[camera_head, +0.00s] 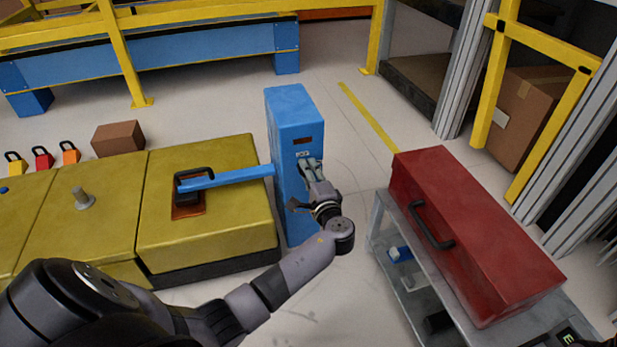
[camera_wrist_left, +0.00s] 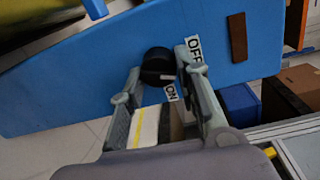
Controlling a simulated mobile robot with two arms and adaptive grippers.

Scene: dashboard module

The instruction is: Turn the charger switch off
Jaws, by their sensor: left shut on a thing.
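The charger is an upright blue post (camera_head: 290,105) in the middle of the head view. Its black switch knob (camera_wrist_left: 157,62) shows in the left wrist view, with a white OFF label (camera_wrist_left: 195,48) and a white ON label (camera_wrist_left: 171,92) beside it. A pale mark on the knob points right in that view, between the two labels; I cannot tell its exact setting. My left gripper (camera_head: 311,165) is at the post's front face, its fingers (camera_wrist_left: 162,62) shut on the knob. The knob is hidden in the head view. My right gripper does not show.
A blue bar (camera_head: 225,179) runs from the post to a black handle on the yellow box (camera_head: 235,230). A red toolbox (camera_head: 470,230) lies on a grey cart (camera_head: 385,235) to the right. Yellow rails (camera_head: 125,60) stand behind. Bare floor lies between post and cart.

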